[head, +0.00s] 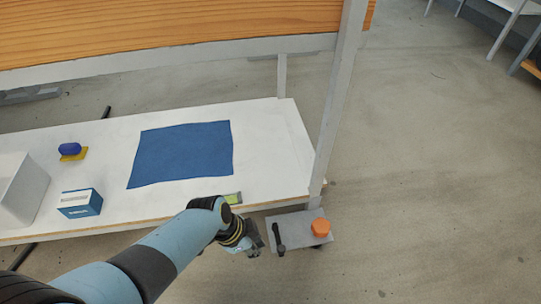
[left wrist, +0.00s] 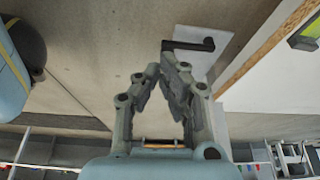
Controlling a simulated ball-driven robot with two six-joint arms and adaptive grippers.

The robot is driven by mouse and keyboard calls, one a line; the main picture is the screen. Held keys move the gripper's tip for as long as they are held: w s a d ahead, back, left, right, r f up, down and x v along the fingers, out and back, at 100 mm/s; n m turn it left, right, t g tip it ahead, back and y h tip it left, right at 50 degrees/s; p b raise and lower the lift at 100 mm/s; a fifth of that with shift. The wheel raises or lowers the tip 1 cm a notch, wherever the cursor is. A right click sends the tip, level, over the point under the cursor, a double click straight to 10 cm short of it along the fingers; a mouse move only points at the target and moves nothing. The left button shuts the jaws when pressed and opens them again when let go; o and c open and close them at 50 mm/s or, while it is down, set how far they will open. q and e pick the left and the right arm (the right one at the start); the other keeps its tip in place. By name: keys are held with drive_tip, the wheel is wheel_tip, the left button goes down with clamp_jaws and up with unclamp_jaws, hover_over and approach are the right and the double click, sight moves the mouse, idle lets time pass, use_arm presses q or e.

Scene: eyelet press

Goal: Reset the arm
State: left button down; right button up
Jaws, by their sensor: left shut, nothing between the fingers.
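My left gripper (head: 256,246) is at the end of my blue arm, which comes in from the lower left. It is shut and empty, just left of the press by the table's front right corner. The press shows as a grey plate (head: 290,238) with an orange knob (head: 321,227) and a black lever (head: 278,238). In the left wrist view, my left gripper's fingers (left wrist: 163,68) are together below the black lever (left wrist: 188,46) in the picture. I cannot tell whether they touch it. The orange knob is not visible there. My right gripper is not in view.
The white table (head: 268,140) carries a blue cloth (head: 182,153), a blue-and-white box (head: 80,203), a blue object (head: 70,149) on a yellow pad, and a white bin (head: 20,190). A grey post (head: 335,95) rises behind the press. Open floor lies right.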

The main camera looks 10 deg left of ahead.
use_arm(q)
drive_tip(key=s+a+r+n+y, duration=0.2)
drive_tip(key=s+a+r+n, duration=0.25)
drive_tip(key=s+a, duration=0.55)
drive_tip(key=s+a+r+n+y, duration=0.3)
drive_tip(key=s+a+r+n, duration=0.4)
drive_tip(key=s+r, duration=0.35)
drive_tip(key=s+a+f+p, duration=0.1)
drive_tip(key=s+f+p, duration=0.2)
drive_tip(key=s+p, duration=0.6)
drive_tip(key=s+a+f+g+p, duration=0.1)
drive_tip(key=s+a+f+p, duration=0.1)
drive_tip(key=s+p, duration=0.7)
drive_tip(key=shift+f+n+g+p, duration=0.35)
drive_tip(key=shift+f+p, duration=0.1)
drive_tip(key=shift+f, duration=0.15)
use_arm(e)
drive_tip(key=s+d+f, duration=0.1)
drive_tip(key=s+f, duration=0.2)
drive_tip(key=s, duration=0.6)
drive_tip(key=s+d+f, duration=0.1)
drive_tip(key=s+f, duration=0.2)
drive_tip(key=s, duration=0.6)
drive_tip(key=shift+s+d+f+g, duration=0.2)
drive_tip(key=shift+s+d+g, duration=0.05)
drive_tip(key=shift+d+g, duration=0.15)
